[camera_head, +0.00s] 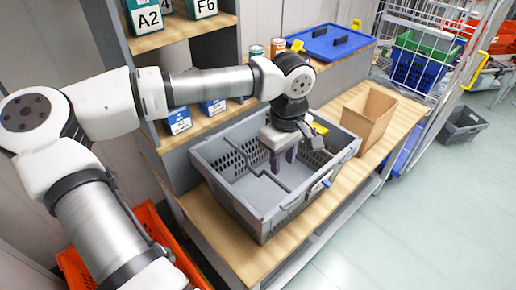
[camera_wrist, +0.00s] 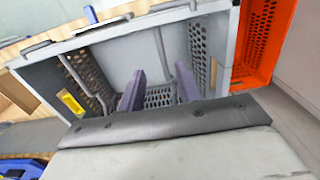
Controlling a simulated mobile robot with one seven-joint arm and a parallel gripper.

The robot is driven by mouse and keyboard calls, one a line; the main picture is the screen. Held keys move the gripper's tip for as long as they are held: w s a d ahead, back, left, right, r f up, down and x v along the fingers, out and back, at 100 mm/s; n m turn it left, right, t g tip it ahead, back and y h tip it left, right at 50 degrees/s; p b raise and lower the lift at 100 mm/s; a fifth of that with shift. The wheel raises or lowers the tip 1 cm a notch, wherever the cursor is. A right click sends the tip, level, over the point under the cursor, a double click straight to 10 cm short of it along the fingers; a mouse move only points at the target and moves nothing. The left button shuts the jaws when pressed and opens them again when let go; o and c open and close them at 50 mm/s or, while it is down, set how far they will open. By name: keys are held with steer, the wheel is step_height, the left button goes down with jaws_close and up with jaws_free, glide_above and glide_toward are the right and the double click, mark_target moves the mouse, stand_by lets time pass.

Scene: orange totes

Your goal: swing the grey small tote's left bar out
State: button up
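The grey small tote (camera_head: 236,205) stands on the wooden table top, open upward. A thin grey left bar (camera_head: 262,174) runs inside its left half; it also shows in the wrist view (camera_wrist: 161,48). A second bar (camera_wrist: 78,77) lies nearer the tote's other end in the wrist view. My gripper (camera_head: 282,160) points down into the tote, its two purple-grey fingers apart. In the wrist view the left bar appears between the fingertips of my gripper (camera_wrist: 160,72). Whether it touches either finger I cannot tell.
A cardboard box (camera_head: 368,115) stands right of the tote. A blue lid (camera_head: 330,42) and cans (camera_head: 278,46) are on the ledge behind. A shelf with blue-white labelled boxes (camera_head: 178,121) rises at the back left. An orange tote (camera_head: 150,225) is low at left; it shows in the wrist view (camera_wrist: 264,40).

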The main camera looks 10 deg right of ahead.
mark_target(278, 181)
steer(key=shift+w+a, duration=0.25)
steer(key=shift+a, duration=0.15)
steer(key=shift+d+f+b, duration=0.1)
steer(key=shift+f+b, duration=0.45)
steer(key=shift+f, duration=0.25)
steer(key=shift+f+b, duration=1.45)
steer(key=shift+f, duration=1.3)
steer(key=c, duration=0.6)
steer(key=shift+r+p, duration=0.5)
steer(key=shift+r, duration=0.45)
